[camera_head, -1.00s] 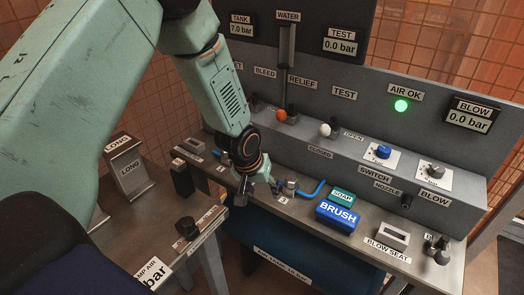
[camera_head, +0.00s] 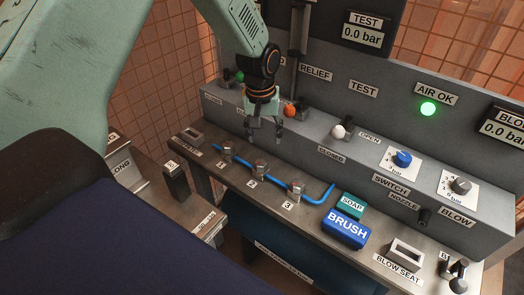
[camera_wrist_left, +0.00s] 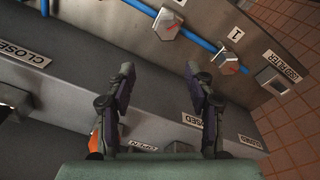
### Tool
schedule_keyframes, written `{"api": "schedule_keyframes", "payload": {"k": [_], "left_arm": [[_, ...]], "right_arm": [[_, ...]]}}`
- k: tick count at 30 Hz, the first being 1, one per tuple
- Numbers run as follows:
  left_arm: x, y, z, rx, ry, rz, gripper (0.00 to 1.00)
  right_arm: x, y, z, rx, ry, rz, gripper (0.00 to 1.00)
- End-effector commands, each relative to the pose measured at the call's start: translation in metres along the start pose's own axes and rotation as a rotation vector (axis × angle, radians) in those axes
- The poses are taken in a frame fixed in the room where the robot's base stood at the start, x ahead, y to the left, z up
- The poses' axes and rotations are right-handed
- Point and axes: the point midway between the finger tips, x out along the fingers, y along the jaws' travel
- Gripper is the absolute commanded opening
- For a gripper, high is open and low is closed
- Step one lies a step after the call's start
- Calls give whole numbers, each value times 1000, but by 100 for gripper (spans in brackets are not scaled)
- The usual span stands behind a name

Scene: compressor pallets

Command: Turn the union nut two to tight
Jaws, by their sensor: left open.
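Union nut two (camera_head: 260,167) is the middle of three metal hex nuts on a blue tube (camera_head: 318,199) along the steel bench. Nut one (camera_head: 228,147) is to its left and nut three (camera_head: 296,188) to its right. My left gripper (camera_head: 265,139) is open and empty, above and behind nut two by the grey console's front, apart from the nuts. It also shows in the left wrist view (camera_wrist_left: 160,72). My right gripper is not in view.
Behind the bench stands the grey console (camera_head: 300,148) with an orange knob (camera_head: 290,110), a white knob (camera_head: 338,131) and a blue dial (camera_head: 402,158). A blue brush block (camera_head: 343,228) and soap block (camera_head: 352,206) lie right of nut three. A green lamp (camera_head: 428,109) is lit.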

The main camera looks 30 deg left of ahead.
Motion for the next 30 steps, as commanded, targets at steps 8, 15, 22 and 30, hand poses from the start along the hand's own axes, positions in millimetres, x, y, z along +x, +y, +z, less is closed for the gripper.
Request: {"api": "schedule_keyframes", "payload": {"k": [8,15,22,30], "left_arm": [[-1,-12,22,-57,-82,-53,54],[30,-14,26,-61,-86,-55,54],[63,-16,27,-61,-82,-52,54],[76,-16,26,-60,-81,-52,54]], "right_arm": [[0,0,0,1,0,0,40],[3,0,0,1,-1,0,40],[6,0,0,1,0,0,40],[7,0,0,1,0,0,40]]}}
